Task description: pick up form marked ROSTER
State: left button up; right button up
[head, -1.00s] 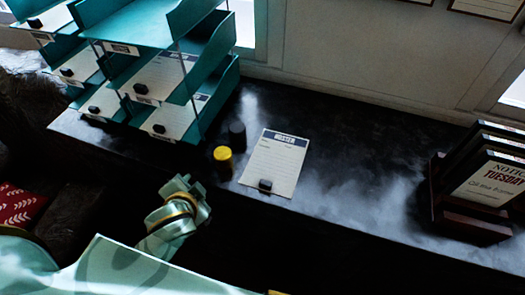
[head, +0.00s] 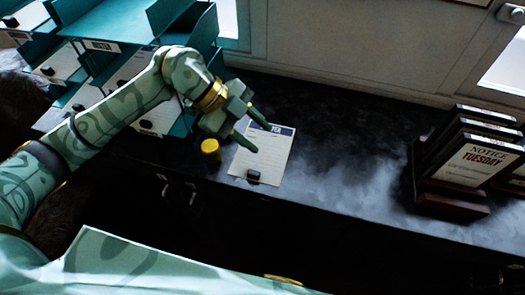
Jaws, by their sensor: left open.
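The form marked ROSTER (head: 272,157) is a white sheet with a dark header, lying flat on the dark counter. A small black block (head: 253,176) sits at its lower edge. My left gripper (head: 262,138) is open and empty, over the upper left part of the form, and hides part of the header so only its last letters show. I cannot tell how high the fingers are above the sheet. My right gripper is not in view.
A yellow-capped cylinder (head: 211,150) stands just left of the form. Teal tray shelves (head: 118,22) holding papers stand at the back left, partly behind my arm. A dark rack of notice frames (head: 447,199) stands at the right. The counter (head: 345,150) between form and rack is clear.

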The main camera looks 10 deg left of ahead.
pick_arm(q)
jog(key=w+a+f+n+y, duration=0.1)
jog(key=a+n+y, duration=0.3)
jog(key=a, duration=0.3)
jog(key=p, duration=0.1)
send_over(253, 173)
jog(key=a, duration=0.3)
jog(key=shift+g, duration=0.3)
jog(key=f, duration=0.6)
jog(key=w+f, duration=0.1)
jog(key=f, duration=0.2)
jog(key=shift+d+f, duration=0.15)
jog(key=shift+f, duration=0.15)
jog(key=x, duration=0.1)
jog(key=p+x, duration=0.1)
jog(key=x, duration=0.1)
jog(key=s+x, duration=0.1)
jog(key=x, duration=0.1)
jog(key=shift+w+d+f, duration=0.1)
jog(key=shift+d+f, duration=0.05)
jog(key=shift+f, duration=0.2)
grip_shut()
